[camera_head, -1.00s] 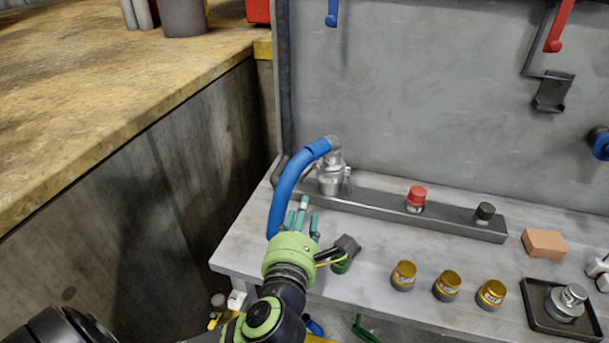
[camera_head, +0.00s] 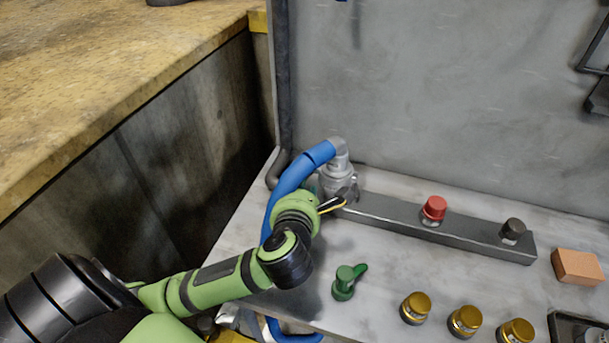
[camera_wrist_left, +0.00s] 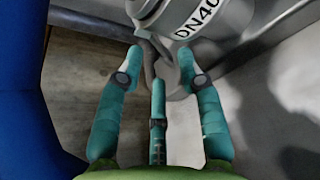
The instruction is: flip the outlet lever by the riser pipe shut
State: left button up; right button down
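A grey metal valve body (camera_head: 341,182) stands at the left end of the dark rail, with a blue hose (camera_head: 292,184) curving from its top. In the left wrist view the body (camera_wrist_left: 205,20) is marked DN40. A grey lever-like part (camera_wrist_left: 168,72) hangs below it. My left gripper (camera_wrist_left: 160,62) has its teal fingers spread, with this part between and just beyond the tips; I cannot tell whether they touch. In the head view the fingers are mostly hidden behind my green wrist. A dark vertical pipe (camera_head: 283,80) runs up the panel edge. My right gripper is not in view.
A green knob with a handle (camera_head: 344,283) stands on the bench right of my wrist. A red-capped fitting (camera_head: 434,209) and black-capped one (camera_head: 513,230) sit on the rail (camera_head: 470,236). Gold-capped fittings (camera_head: 416,307) line the front. An orange block (camera_head: 577,266) lies at right.

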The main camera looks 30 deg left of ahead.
pick_arm(q)
jog(key=x, duration=0.2)
jog(key=shift+w+a+f, duration=0.15)
jog(key=shift+w, duration=0.1)
jog(key=shift+w+a+f, duration=0.15)
jog(key=shift+w, duration=0.2)
grip_shut()
jog(key=shift+d+n+h+p, duration=0.25)
jog(key=shift+n+h+p, duration=0.15)
jog(key=shift+n+p, duration=0.5)
jog(key=shift+w+d+f+n+h+p, duration=0.15)
jog(key=shift+d+n+h+p, duration=0.1)
jog(key=shift+n+h+p, duration=0.35)
jog(key=shift+f, duration=0.1)
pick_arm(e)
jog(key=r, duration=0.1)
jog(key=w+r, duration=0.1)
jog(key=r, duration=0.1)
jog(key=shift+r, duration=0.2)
